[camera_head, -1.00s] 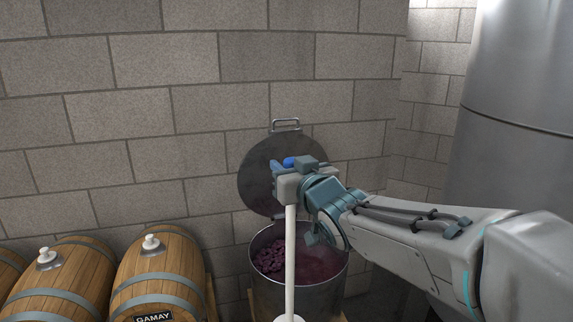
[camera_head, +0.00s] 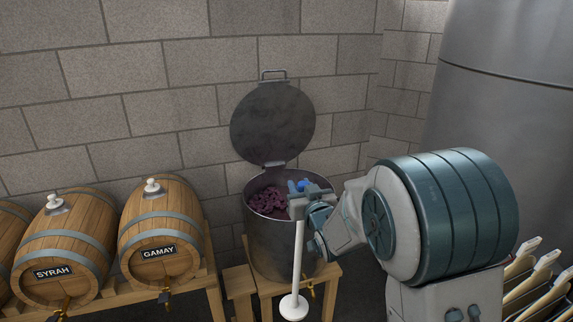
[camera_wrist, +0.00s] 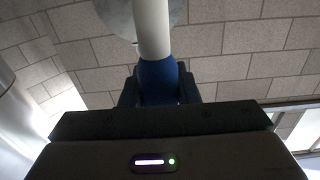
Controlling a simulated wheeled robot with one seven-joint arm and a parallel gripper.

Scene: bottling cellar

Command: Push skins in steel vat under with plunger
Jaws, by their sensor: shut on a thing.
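The steel vat (camera_head: 268,248) stands on a low wooden stand against the wall, its round lid (camera_head: 272,125) hinged up behind it. Purple skins (camera_head: 266,199) show in the left of its mouth; the right part is hidden by my gripper. My gripper (camera_head: 304,192) is shut on the blue grip of the plunger, which shows in the wrist view (camera_wrist: 159,82). The plunger's white shaft (camera_head: 298,255) hangs nearly upright, with its round white foot (camera_head: 293,307) low in front of the vat, outside it.
Wooden barrels labelled Syrah (camera_head: 65,250) and Gamay (camera_head: 160,230) lie on a rack (camera_head: 185,288) to the left. A large steel tank (camera_head: 495,110) stands at the right. Several pale-handled tools (camera_head: 535,275) stand at the lower right. A tap sits low on the vat's front.

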